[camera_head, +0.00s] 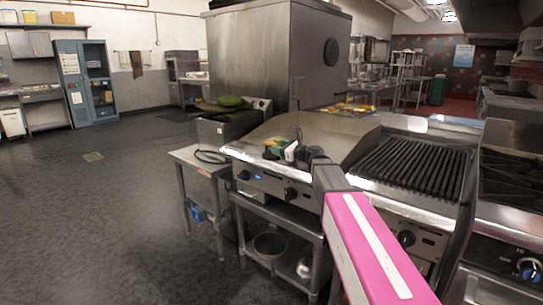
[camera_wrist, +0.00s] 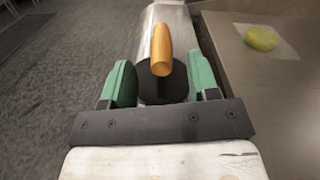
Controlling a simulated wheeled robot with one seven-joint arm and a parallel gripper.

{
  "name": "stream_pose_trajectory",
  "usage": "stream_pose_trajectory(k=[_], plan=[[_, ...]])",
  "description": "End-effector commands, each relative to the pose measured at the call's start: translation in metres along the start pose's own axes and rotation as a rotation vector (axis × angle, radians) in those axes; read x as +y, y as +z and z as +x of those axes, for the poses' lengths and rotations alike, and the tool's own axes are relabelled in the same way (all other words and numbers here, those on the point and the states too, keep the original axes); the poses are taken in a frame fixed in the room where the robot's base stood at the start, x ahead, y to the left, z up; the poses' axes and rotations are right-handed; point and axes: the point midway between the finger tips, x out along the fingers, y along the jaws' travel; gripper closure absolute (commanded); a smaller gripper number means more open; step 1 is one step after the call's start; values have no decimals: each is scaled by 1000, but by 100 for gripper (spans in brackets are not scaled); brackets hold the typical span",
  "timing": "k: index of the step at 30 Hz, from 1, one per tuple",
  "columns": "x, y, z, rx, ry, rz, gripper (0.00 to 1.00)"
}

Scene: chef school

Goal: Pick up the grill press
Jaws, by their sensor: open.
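The grill press shows in the wrist view as a dark round plate (camera_wrist: 164,90) with an orange-tan handle (camera_wrist: 161,50). It appears between the green fingertips of my gripper (camera_wrist: 160,84), over the metal front ledge of the griddle. My gripper is open, with a finger on each side of the press. I cannot tell whether either finger touches it. In the head view my gripper (camera_head: 285,150) is low at the front of the flat griddle (camera_head: 325,130). There the press is too small and covered to make out clearly.
A yellow-green item (camera_wrist: 261,38) lies on a pale patch on the griddle in the wrist view. A ribbed grill (camera_head: 415,165) stands right of the griddle. A low steel table (camera_head: 185,155) stands to its left. Open floor (camera_head: 90,220) fills the left side.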

Motion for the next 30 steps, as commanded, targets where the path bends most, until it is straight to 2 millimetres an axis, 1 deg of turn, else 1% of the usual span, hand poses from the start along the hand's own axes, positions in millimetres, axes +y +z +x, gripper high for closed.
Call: stream_pose_trajectory(k=[1, 7, 10, 16, 17, 18, 20, 21, 30], plan=[[-2, 0, 8, 0, 1, 0, 45], [-3, 2, 37, 0, 1, 0, 45], [-3, 2, 42, 0, 0, 0, 45], [-2, 2, 42, 0, -1, 0, 45], [-2, 2, 42, 0, -1, 0, 55], [-2, 2, 42, 0, -1, 0, 68], [-2, 2, 42, 0, -1, 0, 87], [-2, 2, 42, 0, -1, 0, 100], [-2, 3, 42, -2, -1, 1, 100]])
